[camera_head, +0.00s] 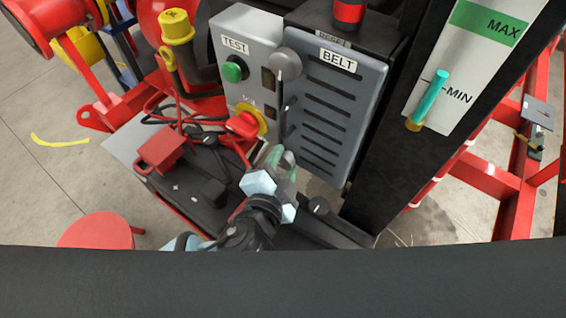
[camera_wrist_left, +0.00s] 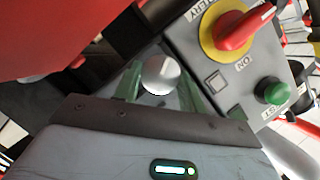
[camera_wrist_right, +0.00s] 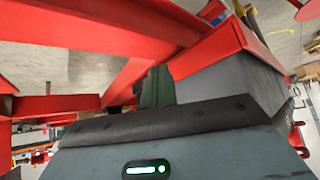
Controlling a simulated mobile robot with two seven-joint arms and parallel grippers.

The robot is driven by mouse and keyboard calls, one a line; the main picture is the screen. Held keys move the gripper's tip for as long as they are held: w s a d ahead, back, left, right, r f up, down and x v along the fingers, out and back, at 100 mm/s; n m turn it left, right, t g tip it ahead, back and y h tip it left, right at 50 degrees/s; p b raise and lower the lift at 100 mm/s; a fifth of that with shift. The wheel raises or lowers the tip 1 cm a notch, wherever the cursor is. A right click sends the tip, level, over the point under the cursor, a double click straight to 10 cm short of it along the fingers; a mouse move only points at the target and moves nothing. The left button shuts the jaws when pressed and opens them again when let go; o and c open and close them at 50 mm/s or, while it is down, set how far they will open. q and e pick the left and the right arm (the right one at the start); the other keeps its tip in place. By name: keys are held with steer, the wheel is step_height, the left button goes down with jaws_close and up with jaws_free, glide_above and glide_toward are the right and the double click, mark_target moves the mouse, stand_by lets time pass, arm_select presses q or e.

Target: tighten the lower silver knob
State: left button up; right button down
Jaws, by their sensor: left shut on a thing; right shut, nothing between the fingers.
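My left gripper (camera_head: 283,160) reaches up from the bottom of the head view to the lower front of the pump skid's panels. In the left wrist view its two green fingers stand on either side of a round silver knob (camera_wrist_left: 160,74), shut on it. In the head view the gripper hides this knob. A grey round knob (camera_head: 285,63) sits higher up, at the edge of the BELT cover. My right gripper (camera_wrist_right: 158,86) is shut and empty near red frame beams in the right wrist view; it does not show in the head view.
The grey TEST panel (camera_head: 245,35) carries a green button (camera_head: 233,71) and a red switch (camera_head: 243,124) on a yellow ring, close to my left gripper. The slotted BELT cover (camera_head: 335,100) stands to the right. A red padlock-like box (camera_head: 161,150) lies left.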

arm_select(q)
steer(key=shift+r+n+p, duration=0.2)
steer(key=shift+n+p, duration=0.3)
steer(key=shift+n, duration=0.1)
steer(key=n+p, duration=0.1)
steer(key=n+g+h+p, duration=0.2)
steer(key=shift+w+a+r+n, duration=0.15)
steer(key=shift+a+r+n, duration=0.05)
steer(key=shift+r+n, duration=0.1)
steer(key=shift+f+n, duration=0.1)
steer(key=shift+n, duration=0.2)
steer(key=shift+f+n+g+h+p, duration=0.1)
steer(key=shift+n+g+h+p, duration=0.3)
steer(key=shift+n+g, duration=0.1)
steer(key=shift+w+a+f+n+g+h, duration=0.1)
steer(key=shift+n+g+h, duration=0.2)
steer(key=shift+n+h, duration=0.35)
arm_select(e)
steer(key=w+r+t, duration=0.1)
steer(key=w+r, duration=0.4)
steer(key=r, duration=0.2)
steer(key=shift+w+d+t, duration=0.15)
steer(key=shift+d+t, duration=0.25)
steer(key=shift+d, duration=0.05)
arm_select(q)
steer(key=shift+n, duration=0.35)
steer(key=o, duration=1)
steer(key=shift+c, duration=0.2)
